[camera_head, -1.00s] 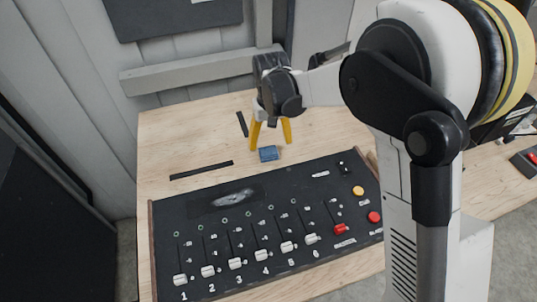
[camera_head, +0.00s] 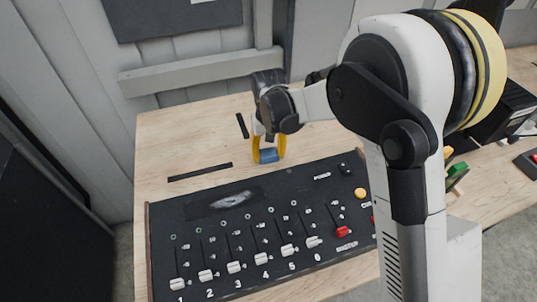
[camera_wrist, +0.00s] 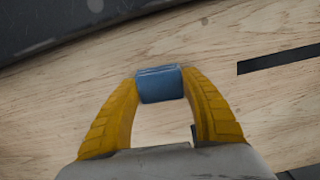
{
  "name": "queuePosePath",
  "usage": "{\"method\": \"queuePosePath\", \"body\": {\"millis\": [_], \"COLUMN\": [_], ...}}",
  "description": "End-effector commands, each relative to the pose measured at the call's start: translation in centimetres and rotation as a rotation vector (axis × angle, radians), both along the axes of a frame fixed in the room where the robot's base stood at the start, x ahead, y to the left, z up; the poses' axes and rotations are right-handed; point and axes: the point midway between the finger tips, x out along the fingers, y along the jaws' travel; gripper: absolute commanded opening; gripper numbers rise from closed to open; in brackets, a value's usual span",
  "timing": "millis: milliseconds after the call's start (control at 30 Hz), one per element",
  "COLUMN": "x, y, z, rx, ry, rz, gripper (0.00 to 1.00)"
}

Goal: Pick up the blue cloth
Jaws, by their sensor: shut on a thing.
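The blue cloth (camera_head: 268,156) is a small folded block on the wooden table, just behind the black slider panel. In the wrist view the cloth (camera_wrist: 159,84) sits between the tips of my two yellow fingers, which touch it on both sides. My gripper (camera_head: 269,157) is shut on the cloth, pointing down. The fingers also show in the wrist view (camera_wrist: 160,88). In the head view the cloth is at or very near the table top; I cannot tell whether it is clear of it.
The black slider panel (camera_head: 219,203) with white and red knobs lies directly in front of the cloth. Black strips (camera_head: 200,172) lie on the wooden table (camera_head: 160,150). A grey wall rail (camera_head: 190,75) runs behind. A green block (camera_head: 457,170) is at the right.

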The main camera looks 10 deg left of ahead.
Motion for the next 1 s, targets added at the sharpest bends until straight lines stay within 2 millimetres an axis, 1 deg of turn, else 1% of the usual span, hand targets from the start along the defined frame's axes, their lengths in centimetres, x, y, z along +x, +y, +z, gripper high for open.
{"method": "queuePosePath", "body": {"millis": [133,233,367,400,433,533,700,800,900,1000], "x": [0.0,0.0,0.0,0.0,0.0,-0.6,-1.4,-1.8,-2.1,-2.3], "y": [0.0,0.0,0.0,0.0,-0.3,-2.6,-6.7,-8.6,-10.0,-10.9], "z": [0.4,1.3,3.5,4.3,4.8,5.9,8.4,9.5,10.3,10.8], "rx": [0.000,0.000,0.000,0.000,0.000,0.000,0.000,0.000,0.000,0.000], "ry": [0.000,0.000,0.000,0.000,0.000,0.000,0.000,0.000,0.000,0.000], "rz": [0.000,0.000,0.000,0.000,-0.001,-0.004,-0.005,-0.004,-0.003,-0.001], "gripper": [0.32,0.32,0.32,0.32,0.32,0.32,0.32,0.32,0.32,0.32]}}
